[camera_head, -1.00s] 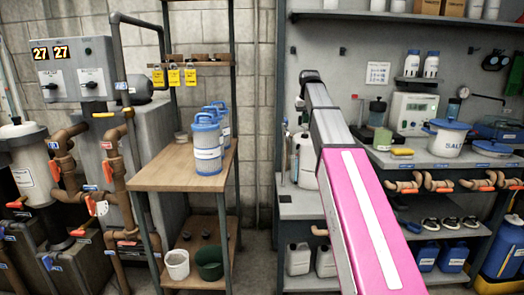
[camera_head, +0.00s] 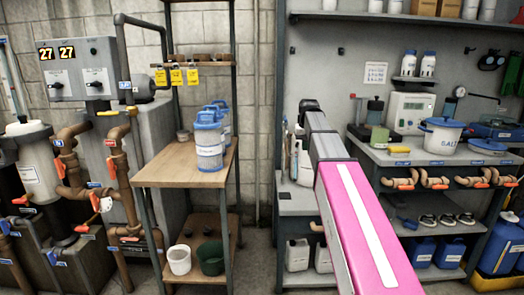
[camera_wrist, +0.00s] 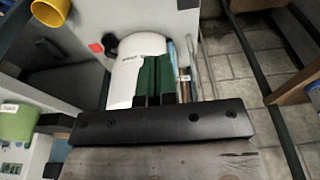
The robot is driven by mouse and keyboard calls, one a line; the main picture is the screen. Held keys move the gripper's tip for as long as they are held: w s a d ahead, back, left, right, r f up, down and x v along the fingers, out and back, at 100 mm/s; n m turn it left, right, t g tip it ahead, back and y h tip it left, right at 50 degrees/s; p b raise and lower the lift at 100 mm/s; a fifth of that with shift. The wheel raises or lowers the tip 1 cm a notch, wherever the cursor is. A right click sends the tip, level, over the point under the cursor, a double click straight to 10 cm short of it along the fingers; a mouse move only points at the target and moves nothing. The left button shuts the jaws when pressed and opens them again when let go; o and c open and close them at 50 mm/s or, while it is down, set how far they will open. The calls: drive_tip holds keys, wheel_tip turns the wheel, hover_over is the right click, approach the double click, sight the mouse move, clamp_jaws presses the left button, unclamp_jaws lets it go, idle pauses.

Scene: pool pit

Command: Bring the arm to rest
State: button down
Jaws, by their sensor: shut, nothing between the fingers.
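My arm is raised and stretched forward in the head view, with a pink link with a white stripe, a grey link beyond it and a dark end. It reaches across the gap in front of the grey workbench (camera_head: 450,158). In the wrist view my gripper (camera_wrist: 160,62) points away from the camera past a black bar, its green fingers together with nothing held. A white container (camera_wrist: 128,68) lies behind the fingers. Whether they touch it cannot be told. The fingers cannot be made out in the head view.
A wooden shelf rack (camera_head: 165,172) on the left holds blue-lidded canisters (camera_head: 210,155). The workbench bears a SALT tub (camera_head: 440,138), a green-topped device (camera_head: 379,138) and a white instrument (camera_head: 409,112). Pipes and pumps stand at far left. Tiled floor (camera_wrist: 232,70) shows in the wrist view.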

drive_tip(key=s+f+g, duration=0.1)
drive_tip(key=s+f, duration=1.3)
drive_tip(key=f, duration=0.4)
drive_tip(key=s+f, duration=1.4)
drive_tip(key=f, duration=0.4)
drive_tip(key=shift+f+g, duration=0.4)
drive_tip(key=shift+s, duration=0.1)
